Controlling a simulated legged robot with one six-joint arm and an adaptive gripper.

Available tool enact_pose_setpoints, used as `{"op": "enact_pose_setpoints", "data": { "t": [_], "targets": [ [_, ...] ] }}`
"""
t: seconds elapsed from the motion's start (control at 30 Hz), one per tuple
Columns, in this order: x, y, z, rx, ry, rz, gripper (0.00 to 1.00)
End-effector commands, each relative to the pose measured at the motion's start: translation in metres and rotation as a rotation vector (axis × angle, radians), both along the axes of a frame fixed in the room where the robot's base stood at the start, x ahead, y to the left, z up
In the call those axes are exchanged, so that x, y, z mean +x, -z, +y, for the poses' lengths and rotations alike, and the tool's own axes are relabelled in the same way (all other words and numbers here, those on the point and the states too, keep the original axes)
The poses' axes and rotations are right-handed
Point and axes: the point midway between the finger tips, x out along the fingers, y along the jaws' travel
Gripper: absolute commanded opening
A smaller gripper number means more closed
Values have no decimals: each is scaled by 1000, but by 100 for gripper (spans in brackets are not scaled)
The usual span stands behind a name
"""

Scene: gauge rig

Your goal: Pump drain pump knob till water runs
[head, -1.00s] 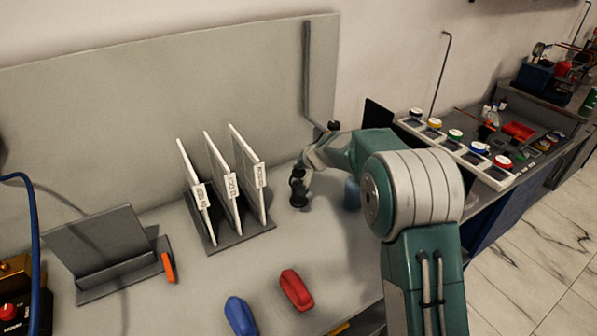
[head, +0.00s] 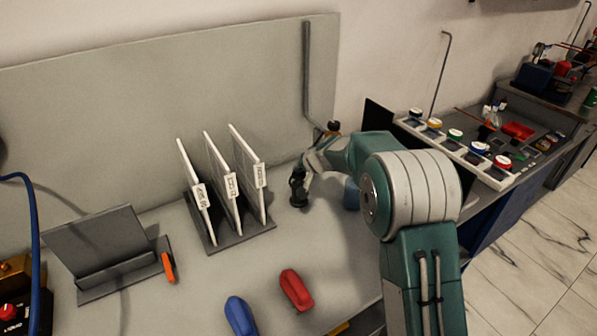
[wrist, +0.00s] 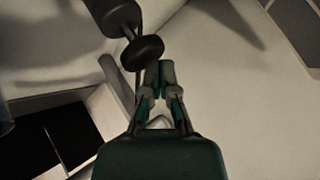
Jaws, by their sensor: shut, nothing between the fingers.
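The dark drain pump (head: 298,198) stands on the grey bench, right of the rack of white panels. Its round black knob (wrist: 143,52) shows large in the wrist view, on a thin stem running to a dark cylindrical body (wrist: 112,13). My gripper (wrist: 160,70) is shut and empty. Its fingertips are right beside the knob, just to its right in the wrist view; contact cannot be told. In the head view my gripper is small beside the pump's top, and its fingers are hard to make out. No water shows.
A rack (head: 243,238) of white labelled panels stands left of the pump. A blue object (head: 351,194) sits partly behind my arm. Red (head: 296,290) and blue (head: 240,316) handles lie in front. A grey stand (head: 110,255) is at left. A back panel (head: 150,110) rises behind.

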Motion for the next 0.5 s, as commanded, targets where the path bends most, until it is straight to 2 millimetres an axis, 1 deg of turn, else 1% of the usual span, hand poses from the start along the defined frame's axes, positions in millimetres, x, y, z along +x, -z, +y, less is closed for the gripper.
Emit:
{"op": "enact_pose_setpoints", "data": {
  "t": [0.5],
  "targets": [
    [-1, 7, 0, -2, -1, 1, 0]
  ]
}}
